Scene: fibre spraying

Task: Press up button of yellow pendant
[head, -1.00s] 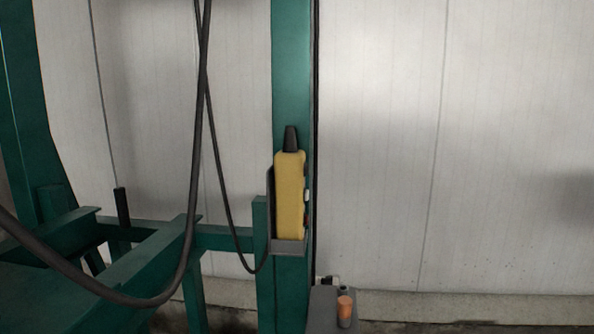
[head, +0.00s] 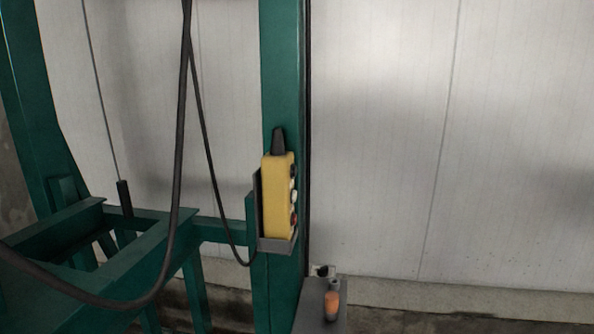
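The yellow pendant (head: 276,196) stands upright in a grey holder (head: 277,244) on a green post, left of centre in the head view. It has a black cable boot (head: 279,142) on top. Its button face is turned to the right and seen at a slant. A dark button (head: 293,171) is at the top, a white button (head: 294,195) in the middle and a red one (head: 294,219) below. I cannot read any marks on them. My gripper is not in view.
The green post (head: 284,70) and green steel frame (head: 130,262) take up the left. A black cable (head: 178,150) hangs in a loop in front. A grey surface with an orange-tipped object (head: 332,305) is at bottom centre. The right side shows a pale wall.

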